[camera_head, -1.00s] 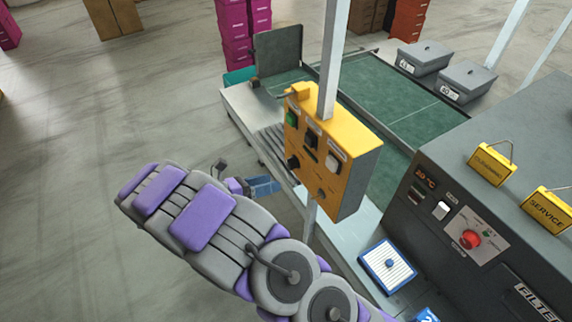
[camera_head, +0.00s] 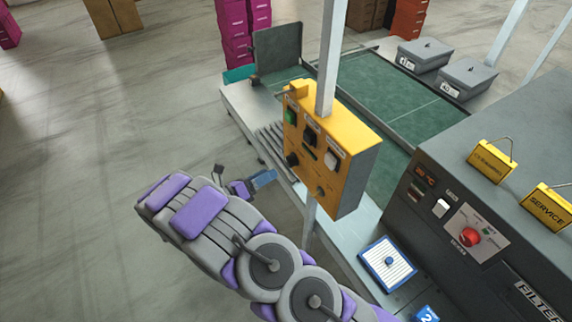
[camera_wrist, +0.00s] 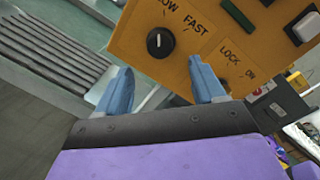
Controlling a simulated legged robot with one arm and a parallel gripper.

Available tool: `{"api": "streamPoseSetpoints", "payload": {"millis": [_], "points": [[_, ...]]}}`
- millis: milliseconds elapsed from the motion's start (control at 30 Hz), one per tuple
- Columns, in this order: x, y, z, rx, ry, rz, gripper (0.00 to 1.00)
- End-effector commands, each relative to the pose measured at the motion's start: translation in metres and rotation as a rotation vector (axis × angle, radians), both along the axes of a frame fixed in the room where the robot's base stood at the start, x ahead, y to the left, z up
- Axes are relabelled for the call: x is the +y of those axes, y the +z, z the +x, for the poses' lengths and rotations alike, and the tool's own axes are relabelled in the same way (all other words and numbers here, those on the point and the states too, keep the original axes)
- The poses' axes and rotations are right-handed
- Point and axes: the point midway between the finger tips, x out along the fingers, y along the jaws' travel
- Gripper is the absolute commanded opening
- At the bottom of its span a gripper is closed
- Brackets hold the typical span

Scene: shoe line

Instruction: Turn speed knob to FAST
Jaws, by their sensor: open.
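The speed knob (camera_wrist: 160,42) is a round black dial with a white mark on a yellow control box (camera_wrist: 140,20). In the wrist view its mark points up, near the printed words SLOW and FAST, with SLOW partly cut off. The knob also shows on the lower left of the box face in the head view (camera_head: 292,160). My gripper (camera_wrist: 160,78) is open and empty, its blue fingers below and either side of the knob in the wrist view, apart from it. In the head view my gripper (camera_head: 264,179) is left of the box.
A LOCK/ON keyhole or switch (camera_wrist: 222,84) is close to the right finger. A white button (camera_wrist: 307,25) is further right. The dark filter machine (camera_head: 470,200) stands at right; open floor lies left.

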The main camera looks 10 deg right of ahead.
Motion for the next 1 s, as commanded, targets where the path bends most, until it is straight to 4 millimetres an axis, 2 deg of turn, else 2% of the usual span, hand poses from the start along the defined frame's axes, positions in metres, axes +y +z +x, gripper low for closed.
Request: {"api": "streamPoseSetpoints", "payload": {"millis": [33, 300, 467, 600, 867, 1000], "points": [[-0.011, -0.001, 0.004, 0.002, -0.005, -0.001, 0.69], [-0.057, -0.001, 0.023, 0.001, -0.005, 0.0, 0.69], [-0.076, -0.001, 0.03, -0.001, -0.003, 0.005, 0.69], [-0.08, -0.001, 0.033, -0.001, -0.001, 0.003, 0.69], [-0.076, 0.0, 0.033, 0.0, -0.001, -0.001, 0.69], [-0.076, 0.0, 0.033, 0.0, -0.001, -0.001, 0.56]]}}
